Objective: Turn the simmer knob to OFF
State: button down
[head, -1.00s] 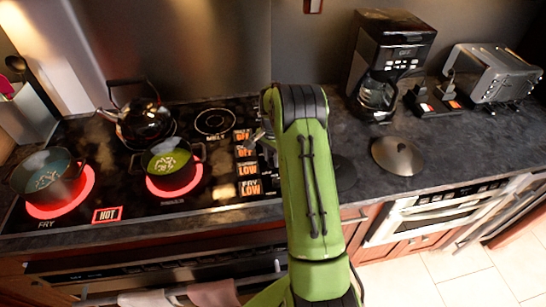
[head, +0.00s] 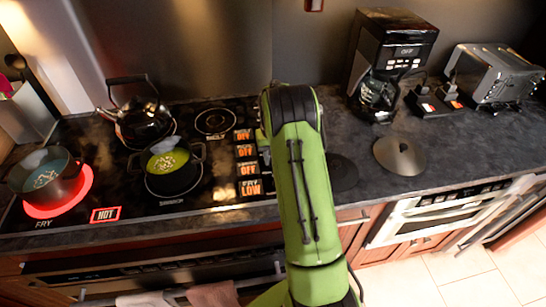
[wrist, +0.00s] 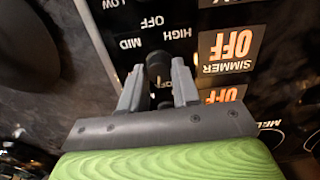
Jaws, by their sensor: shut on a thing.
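The simmer display (wrist: 228,48) reads OFF in orange in the wrist view, and its panel also reads OFF in the head view (head: 249,169). My gripper (wrist: 158,78) is shut on the dark simmer knob (wrist: 155,63), with one grey finger on each side. Printed marks OFF, MID, HIGH and LOW surround the knob. In the head view my green arm hides the knobs and most of the gripper. The pot with green contents (head: 172,170) stands on the simmer burner, which is dark.
The fry display (head: 251,187) reads LOW, and the fry burner (head: 70,205) glows red under a pot (head: 45,175). A HOT sign (head: 105,214) is lit. A kettle (head: 145,122) stands behind. A lid (head: 399,155) and coffee maker (head: 385,70) are right of my arm.

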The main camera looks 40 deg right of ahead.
jog(key=shift+n, duration=1.2)
jog(key=c, duration=0.8)
grip_release()
notch_tip(320, 180, up, 16)
jog(key=shift+f+p, duration=0.1)
jog(key=shift+p, duration=0.7)
